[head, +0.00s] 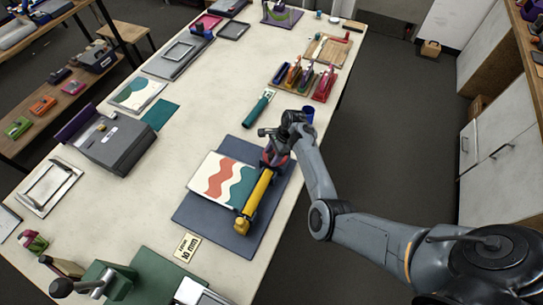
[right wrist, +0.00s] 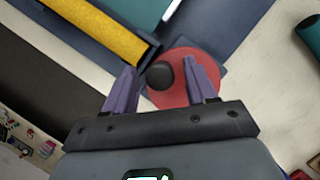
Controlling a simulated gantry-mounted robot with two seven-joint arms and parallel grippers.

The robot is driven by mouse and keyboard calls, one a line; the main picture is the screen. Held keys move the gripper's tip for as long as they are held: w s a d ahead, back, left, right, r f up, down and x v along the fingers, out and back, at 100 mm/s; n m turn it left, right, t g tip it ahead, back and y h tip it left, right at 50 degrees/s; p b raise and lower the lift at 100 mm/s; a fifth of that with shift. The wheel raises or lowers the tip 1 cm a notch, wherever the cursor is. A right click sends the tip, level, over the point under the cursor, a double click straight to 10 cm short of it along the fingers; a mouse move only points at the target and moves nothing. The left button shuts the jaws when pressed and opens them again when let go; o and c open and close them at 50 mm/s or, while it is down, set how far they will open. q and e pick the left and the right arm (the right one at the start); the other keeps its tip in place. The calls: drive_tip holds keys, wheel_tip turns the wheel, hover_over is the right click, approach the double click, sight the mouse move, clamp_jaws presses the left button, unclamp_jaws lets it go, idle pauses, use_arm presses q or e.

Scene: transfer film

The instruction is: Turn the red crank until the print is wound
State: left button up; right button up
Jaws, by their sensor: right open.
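The red crank (head: 269,159) is at the far end of the yellow roller (head: 256,197), mostly covered by my right gripper (head: 273,150) in the head view. In the right wrist view the crank is a red disc (right wrist: 182,94) with a black knob (right wrist: 159,75). The purple fingers of my right gripper (right wrist: 160,70) are open, one on each side of the knob; I cannot tell whether they touch it. The print (head: 222,180), a white sheet with red and teal waves, lies flat left of the roller. My left gripper is not in view.
A dark blue mat (head: 222,225) lies under the print and roller. A "10 mm" card (head: 187,247) lies near the mat.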

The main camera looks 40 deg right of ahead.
drive_tip(key=shift+w+a+f, duration=0.1)
drive_tip(key=shift+a+f, duration=0.15)
drive_tip(key=shift+f, duration=0.4)
drive_tip(key=c, duration=1)
